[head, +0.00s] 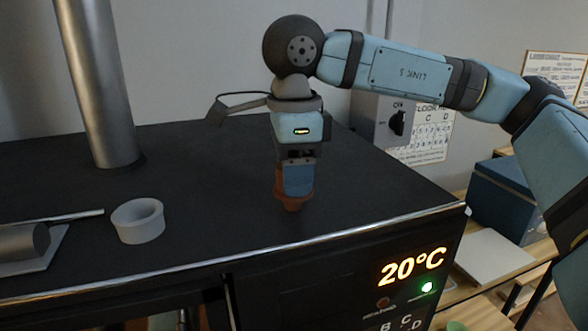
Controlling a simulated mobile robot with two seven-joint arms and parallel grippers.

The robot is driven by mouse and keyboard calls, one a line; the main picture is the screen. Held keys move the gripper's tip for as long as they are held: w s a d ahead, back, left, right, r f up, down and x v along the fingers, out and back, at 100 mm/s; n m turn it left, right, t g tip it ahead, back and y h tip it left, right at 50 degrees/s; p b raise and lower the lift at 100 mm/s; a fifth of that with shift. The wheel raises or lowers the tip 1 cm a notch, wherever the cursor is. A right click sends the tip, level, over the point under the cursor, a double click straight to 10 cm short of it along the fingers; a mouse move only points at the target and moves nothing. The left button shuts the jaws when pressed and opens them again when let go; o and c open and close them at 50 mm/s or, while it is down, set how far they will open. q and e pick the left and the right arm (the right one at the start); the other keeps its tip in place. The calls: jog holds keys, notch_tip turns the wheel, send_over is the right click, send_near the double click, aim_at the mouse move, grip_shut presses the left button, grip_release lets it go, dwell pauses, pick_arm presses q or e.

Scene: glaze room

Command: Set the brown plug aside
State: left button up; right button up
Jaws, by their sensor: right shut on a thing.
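The brown plug (292,203) is a small reddish-brown piece with a narrower lower end. It is upright between the fingers of my right gripper (294,187), over the black top of the kiln (215,225). My right gripper points straight down and is shut on the plug, hiding much of its upper part. I cannot tell whether the plug's lower end touches the kiln top. My left gripper is not in view.
A white ring-shaped cup (138,221) stands on the kiln top at the left, near a grey cylinder on a plate (28,245) and a thin rod (60,218). A metal pipe (98,85) rises at the back left. The front panel reads 20°C.

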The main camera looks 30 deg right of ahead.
jog(key=o, duration=0.9)
jog(key=shift+f, duration=0.1)
jog(key=shift+o, duration=0.2)
jog(key=shift+r, duration=0.2)
notch_tip(320, 180, up, 12)
jog(key=b, duration=0.1)
jog(key=shift+b, duration=0.35)
jog(key=shift+s+f, duration=0.1)
jog(key=shift+s, duration=0.05)
